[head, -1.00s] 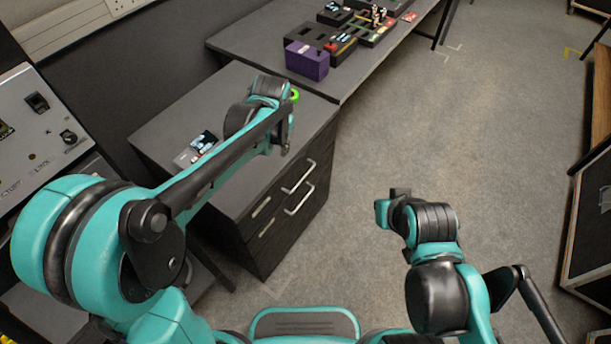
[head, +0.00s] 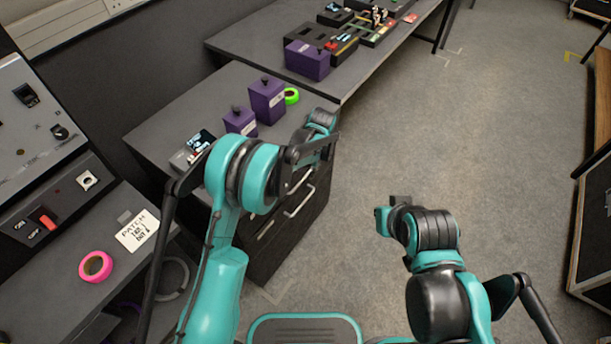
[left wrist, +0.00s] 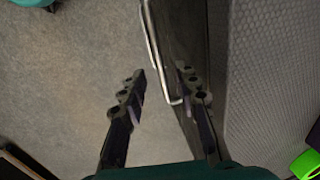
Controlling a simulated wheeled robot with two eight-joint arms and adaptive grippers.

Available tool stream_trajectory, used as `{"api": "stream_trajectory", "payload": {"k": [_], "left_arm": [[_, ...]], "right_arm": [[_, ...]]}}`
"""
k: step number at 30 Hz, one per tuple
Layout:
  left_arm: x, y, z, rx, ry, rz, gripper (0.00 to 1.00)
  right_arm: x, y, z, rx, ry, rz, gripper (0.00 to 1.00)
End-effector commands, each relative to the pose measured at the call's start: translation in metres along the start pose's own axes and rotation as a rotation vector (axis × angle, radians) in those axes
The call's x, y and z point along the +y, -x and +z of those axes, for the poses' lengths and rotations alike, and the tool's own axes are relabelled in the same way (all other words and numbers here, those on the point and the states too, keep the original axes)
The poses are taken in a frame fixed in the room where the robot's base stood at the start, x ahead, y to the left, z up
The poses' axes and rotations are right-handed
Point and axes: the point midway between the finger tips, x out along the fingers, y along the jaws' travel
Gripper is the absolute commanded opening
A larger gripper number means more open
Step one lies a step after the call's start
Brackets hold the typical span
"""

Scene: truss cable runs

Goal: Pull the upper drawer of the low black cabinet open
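The low black cabinet (head: 165,125) stands left of centre in the head view. Two silver handles show on its front, the upper handle (head: 300,181) partly behind my left arm and the lower handle (head: 301,203) below it. The upper drawer looks shut, though my arm hides much of its front. My left gripper (head: 318,135) is at the cabinet's front top edge. In the left wrist view its fingers (left wrist: 158,78) are apart, with a silver handle (left wrist: 151,45) showing between them; contact cannot be told. My right gripper (head: 386,214) is over the floor, its fingers unclear.
Purple boxes (head: 267,100) and green tape (head: 291,96) sit on the cabinet top. A long table (head: 270,50) with pedals adjoins behind. A control panel and pink tape (head: 95,266) are at left. The floor (head: 480,140) right of the cabinet is clear.

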Motion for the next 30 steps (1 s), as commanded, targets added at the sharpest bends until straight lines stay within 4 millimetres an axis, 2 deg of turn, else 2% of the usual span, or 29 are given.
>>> {"api": "stream_trajectory", "payload": {"k": [1, 6, 14, 15, 18, 30], "left_arm": [[0.000, -0.013, 0.000, 0.000, 0.001, 0.000, 0.31], [0.000, -0.033, 0.000, 0.001, 0.000, 0.000, 0.31], [0.000, -0.034, 0.000, 0.001, 0.000, 0.000, 0.31], [0.000, -0.034, 0.000, 0.001, 0.000, 0.000, 0.26], [0.000, -0.034, 0.000, 0.001, 0.000, 0.000, 0.00], [0.004, -0.034, -0.004, 0.001, -0.001, 0.000, 0.00]], "right_arm": [[0.000, -0.006, 0.004, 0.000, 0.000, 0.000, 0.00], [0.000, -0.012, 0.009, 0.000, 0.000, 0.000, 0.00], [0.000, -0.011, 0.008, 0.000, 0.000, 0.000, 0.00], [0.000, -0.011, 0.008, 0.000, 0.000, 0.000, 0.00], [0.000, -0.011, 0.008, 0.000, 0.000, 0.000, 0.00], [0.000, -0.011, 0.008, 0.000, 0.000, 0.000, 0.00]]}}
